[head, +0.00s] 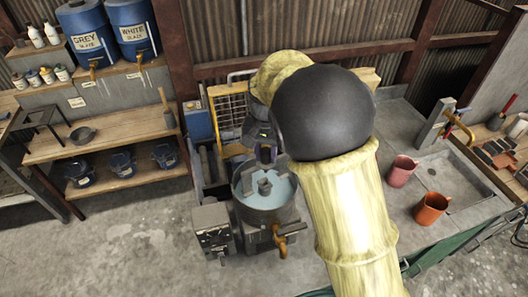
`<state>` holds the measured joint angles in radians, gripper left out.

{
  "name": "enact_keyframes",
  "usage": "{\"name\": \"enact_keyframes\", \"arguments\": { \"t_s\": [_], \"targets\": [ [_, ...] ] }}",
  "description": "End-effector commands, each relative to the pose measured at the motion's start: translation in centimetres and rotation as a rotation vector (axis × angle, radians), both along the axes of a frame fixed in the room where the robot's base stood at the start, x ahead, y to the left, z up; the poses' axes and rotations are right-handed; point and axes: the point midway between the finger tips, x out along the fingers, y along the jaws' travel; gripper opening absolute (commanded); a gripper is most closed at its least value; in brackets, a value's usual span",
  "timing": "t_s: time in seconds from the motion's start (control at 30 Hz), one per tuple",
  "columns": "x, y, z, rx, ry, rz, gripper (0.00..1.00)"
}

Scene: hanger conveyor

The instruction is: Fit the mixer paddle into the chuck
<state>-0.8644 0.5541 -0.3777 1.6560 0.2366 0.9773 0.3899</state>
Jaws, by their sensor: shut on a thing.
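My gripper (265,152) is dark with purplish parts and points down at the back rim of a round metal vat (240,211). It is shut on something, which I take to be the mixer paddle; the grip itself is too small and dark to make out. A grey upright piece (265,187) shows just below the gripper, over the pale blue liquid in the vat. I cannot tell whether it is part of the paddle or of the vat. I cannot pick out the chuck; my arm covers much of the area behind and to the right.
A grey box (213,230) and a brass tap (281,240) sit at the vat's front. A yellow mesh guard (229,112) stands behind. Right are a pink mug (402,170), an orange mug (432,208) and a sink (452,172). Left, shelves hold blue glaze barrels (133,27).

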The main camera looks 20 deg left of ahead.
Motion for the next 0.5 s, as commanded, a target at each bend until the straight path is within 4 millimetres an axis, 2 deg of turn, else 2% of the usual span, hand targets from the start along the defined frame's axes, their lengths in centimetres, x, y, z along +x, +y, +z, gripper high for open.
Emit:
{"name": "enact_keyframes", "arguments": {
  "t_s": [0.1,0.5],
  "targets": [
    [-0.1,0.1,-1.3,0.0,-0.001,0.003,0.06],
    [-0.1,0.2,-4.1,0.0,-0.001,0.006,0.06]
  ]
}}
